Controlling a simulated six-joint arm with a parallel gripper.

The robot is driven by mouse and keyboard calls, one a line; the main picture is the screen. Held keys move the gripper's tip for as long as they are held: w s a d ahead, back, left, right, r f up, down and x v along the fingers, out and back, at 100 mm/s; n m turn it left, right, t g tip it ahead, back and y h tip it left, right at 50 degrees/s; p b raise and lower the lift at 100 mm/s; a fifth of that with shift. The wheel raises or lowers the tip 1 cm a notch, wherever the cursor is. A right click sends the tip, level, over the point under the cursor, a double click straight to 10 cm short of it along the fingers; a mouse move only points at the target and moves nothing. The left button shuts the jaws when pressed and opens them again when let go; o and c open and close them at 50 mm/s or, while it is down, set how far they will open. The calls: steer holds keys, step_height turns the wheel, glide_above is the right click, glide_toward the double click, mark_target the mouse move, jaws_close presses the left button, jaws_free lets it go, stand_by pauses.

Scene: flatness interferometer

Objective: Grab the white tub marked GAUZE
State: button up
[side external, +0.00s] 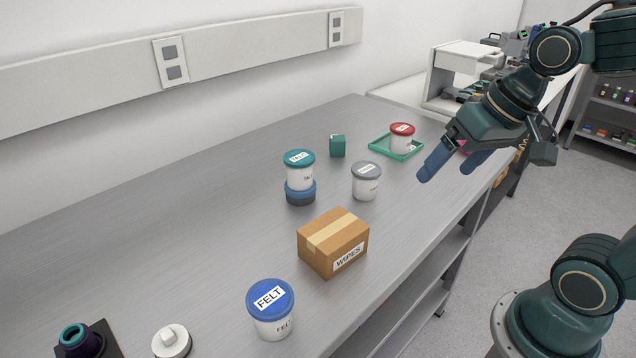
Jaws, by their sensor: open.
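Several white tubs with coloured lids stand on the grey bench. One with a grey lid (366,182) stands near the middle, and its label is too small to read surely. One with a red lid (401,138) stands in a green tray, its label also unreadable. The blue-lidded tub (272,312) in front reads FELT. I cannot tell which one is marked GAUZE. My gripper (450,172) is open and empty, above the bench's right edge, right of the grey-lidded tub.
A cardboard box marked WIPES (333,243) stands in front of the grey-lidded tub. A small green container (337,146) is behind it. The green tray (378,149) lies further back. A white round piece (172,341) is at the front left. The bench's left side is clear.

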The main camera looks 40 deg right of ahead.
steer(key=w+d+f+m+y, duration=0.2)
steer(key=w+f+m, duration=0.1)
steer(key=w+m, duration=0.3)
steer(key=m+t+y, duration=0.6)
steer(key=m, duration=1.3)
glide_toward(373, 168)
steer(key=shift+n+g, duration=0.3)
steer(key=shift+x, duration=3.3)
steer(key=shift+w, duration=0.15)
steer(key=shift+x, duration=2.45)
steer(key=shift+r, duration=0.1)
steer(key=c, duration=0.9)
steer(key=shift+r, duration=0.1)
steer(key=shift+c, duration=0.2)
